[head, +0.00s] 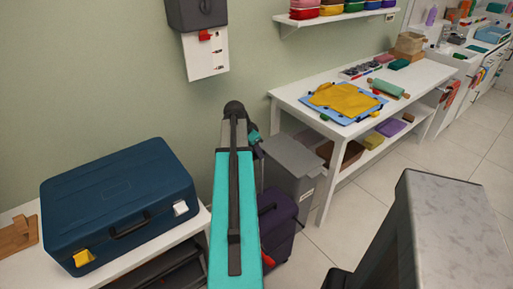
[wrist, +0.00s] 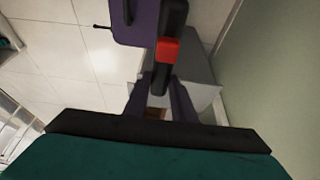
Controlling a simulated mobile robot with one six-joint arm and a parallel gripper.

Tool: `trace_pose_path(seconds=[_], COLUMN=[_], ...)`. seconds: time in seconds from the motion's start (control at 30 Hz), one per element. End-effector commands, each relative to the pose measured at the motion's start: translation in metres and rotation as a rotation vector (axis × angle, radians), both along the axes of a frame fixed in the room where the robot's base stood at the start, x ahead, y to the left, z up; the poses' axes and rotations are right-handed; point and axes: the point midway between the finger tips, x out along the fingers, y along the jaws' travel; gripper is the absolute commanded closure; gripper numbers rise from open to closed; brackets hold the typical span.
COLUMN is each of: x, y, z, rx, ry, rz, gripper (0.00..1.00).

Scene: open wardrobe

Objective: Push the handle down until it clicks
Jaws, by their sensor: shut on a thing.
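A purple case (head: 280,222) stands on the floor behind my teal arm, with a black part along its top and a red piece low at its left edge. In the wrist view the purple case (wrist: 150,22) is at the top. In front of it runs a thick black handle (wrist: 173,20) with a red block (wrist: 168,50) on it. My gripper (wrist: 159,86) has its dark fingers closed around the near end of this handle. The exact contact is hard to see. In the head view my arm hides the fingertips and most of the handle.
A grey bin (head: 291,165) stands close behind the case. A white table (head: 285,93) with a yellow cloth is to the right. A blue toolbox (head: 118,195) sits on a low bench at left. Floor at right is partly clear.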

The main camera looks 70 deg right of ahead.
Motion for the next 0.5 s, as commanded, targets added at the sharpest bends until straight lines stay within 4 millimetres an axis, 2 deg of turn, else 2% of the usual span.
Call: trace_pose_path(seconds=[0.03, 0.5], x=[-0.001, 0.0], y=[0.001, 0.001], z=[-0.021, -0.135], rx=[0.003, 0.003], ry=[0.002, 0.003], rz=[0.0, 0.0], gripper=[1.0, 1.0])
